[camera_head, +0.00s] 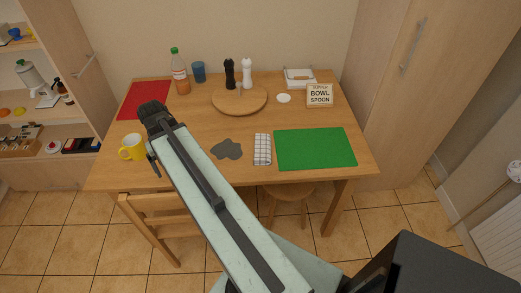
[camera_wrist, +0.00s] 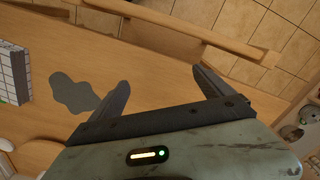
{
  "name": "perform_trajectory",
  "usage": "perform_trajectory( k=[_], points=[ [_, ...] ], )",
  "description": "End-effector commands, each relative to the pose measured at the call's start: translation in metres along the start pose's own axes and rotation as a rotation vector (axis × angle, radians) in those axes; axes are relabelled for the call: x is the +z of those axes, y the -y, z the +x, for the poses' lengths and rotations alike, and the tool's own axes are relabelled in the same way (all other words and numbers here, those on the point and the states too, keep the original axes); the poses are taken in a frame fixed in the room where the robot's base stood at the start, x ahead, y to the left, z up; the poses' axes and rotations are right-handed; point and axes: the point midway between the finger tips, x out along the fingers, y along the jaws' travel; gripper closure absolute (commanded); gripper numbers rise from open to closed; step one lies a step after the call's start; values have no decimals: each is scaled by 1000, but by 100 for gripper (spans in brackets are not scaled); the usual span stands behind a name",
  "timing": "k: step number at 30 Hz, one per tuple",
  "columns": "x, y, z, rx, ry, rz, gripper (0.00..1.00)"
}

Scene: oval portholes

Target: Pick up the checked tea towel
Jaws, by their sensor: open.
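The checked tea towel (camera_head: 262,149) is white with dark grid lines and lies folded on the table, between a grey splat-shaped mat and a green mat. It also shows at the left edge of the wrist view (camera_wrist: 13,72), partly cut off. My gripper (camera_wrist: 160,88) is open, with its two dark fingers apart and nothing between them. It is above the table near the front edge, well to the left of the towel in the head view. The fingertips are hard to make out in the head view.
The grey mat (camera_head: 227,149) and green mat (camera_head: 315,148) flank the towel. A yellow mug (camera_head: 132,147) stands at the front left. A round board (camera_head: 239,99), a bottle (camera_head: 180,72) and a sign box (camera_head: 320,95) stand farther back. A chair (camera_head: 150,218) is at the front.

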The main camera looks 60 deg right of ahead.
Motion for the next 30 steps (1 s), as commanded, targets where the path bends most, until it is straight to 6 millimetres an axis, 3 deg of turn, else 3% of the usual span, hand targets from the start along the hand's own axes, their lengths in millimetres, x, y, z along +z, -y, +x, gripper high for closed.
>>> perform_trajectory(
  k=[1,3,6,9,12,17,20,26,30],
  points=[
    [-4,-55,-1,0,0,104,9],
    [1,-124,-2,0,0,232,9],
    [20,-210,-3,-1,0,396,9],
    [46,-276,-3,-1,0,524,9],
    [66,-317,-4,-1,0,607,9],
    [80,-340,-4,-1,0,656,9],
    [80,-340,-1,0,0,656,9],
    [80,-340,24,0,0,655,9],
    [80,-339,24,0,0,654,9]
  ],
)
